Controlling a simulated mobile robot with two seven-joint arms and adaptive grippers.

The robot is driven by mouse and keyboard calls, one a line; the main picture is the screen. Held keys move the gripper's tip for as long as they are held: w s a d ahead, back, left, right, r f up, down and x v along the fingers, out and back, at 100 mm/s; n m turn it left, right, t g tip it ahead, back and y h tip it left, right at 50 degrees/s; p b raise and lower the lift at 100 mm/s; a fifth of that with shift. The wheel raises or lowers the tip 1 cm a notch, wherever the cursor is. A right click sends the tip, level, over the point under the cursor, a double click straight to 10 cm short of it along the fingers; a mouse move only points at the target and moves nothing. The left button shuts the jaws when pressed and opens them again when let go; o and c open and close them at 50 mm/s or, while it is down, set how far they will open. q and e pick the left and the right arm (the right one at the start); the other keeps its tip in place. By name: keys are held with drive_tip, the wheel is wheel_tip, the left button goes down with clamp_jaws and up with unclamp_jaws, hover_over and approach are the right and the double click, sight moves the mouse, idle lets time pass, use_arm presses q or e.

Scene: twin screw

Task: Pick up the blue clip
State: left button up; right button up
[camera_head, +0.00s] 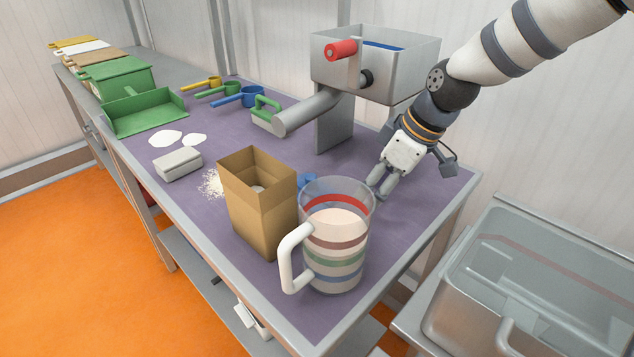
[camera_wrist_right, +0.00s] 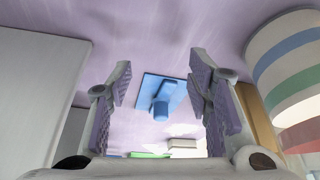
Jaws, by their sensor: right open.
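The blue clip (camera_head: 305,181) lies on the purple tabletop, mostly hidden behind the paper bag and the clear pitcher in the head view. In the right wrist view the blue clip (camera_wrist_right: 163,96) shows a flat base and a raised part, framed between the two fingers and some way beyond them. My right gripper (camera_head: 381,187) is open and empty, low over the table to the right of the clip; its padded fingers also show in the right wrist view (camera_wrist_right: 165,100). My left gripper is not in view.
The striped clear pitcher (camera_head: 338,245) and open brown bag (camera_head: 258,205) stand close in front of the clip. A metal machine (camera_head: 375,65) with a spout stands behind.

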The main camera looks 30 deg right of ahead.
sight(313, 177)
drive_tip(key=w+a, duration=0.1)
drive_tip(key=w, duration=0.1)
drive_tip(key=w+a+b, duration=0.1)
drive_tip(key=w+a, duration=0.2)
drive_tip(key=shift+w+a+f, duration=0.1)
drive_tip(key=shift+w+f, duration=0.15)
drive_tip(key=shift+w, duration=0.05)
drive_tip(key=shift+w+a, duration=0.2)
drive_tip(key=shift+w, duration=0.15)
drive_tip(key=w+a, duration=0.1)
drive_tip(key=w+a+b, duration=0.1)
drive_tip(key=w, duration=0.1)
drive_tip(key=shift+f, duration=0.1)
drive_tip(key=x, duration=0.2)
drive_tip(key=shift+w+a+f, duration=0.25)
drive_tip(key=shift+w+a, duration=0.05)
drive_tip(key=shift+w, duration=0.1)
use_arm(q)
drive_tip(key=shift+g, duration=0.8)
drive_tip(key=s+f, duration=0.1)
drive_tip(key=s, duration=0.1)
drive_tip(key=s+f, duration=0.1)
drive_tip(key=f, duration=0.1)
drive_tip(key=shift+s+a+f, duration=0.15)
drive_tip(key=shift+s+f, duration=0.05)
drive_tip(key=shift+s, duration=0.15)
use_arm(e)
drive_tip(key=shift+r, duration=0.15)
clamp_jaws()
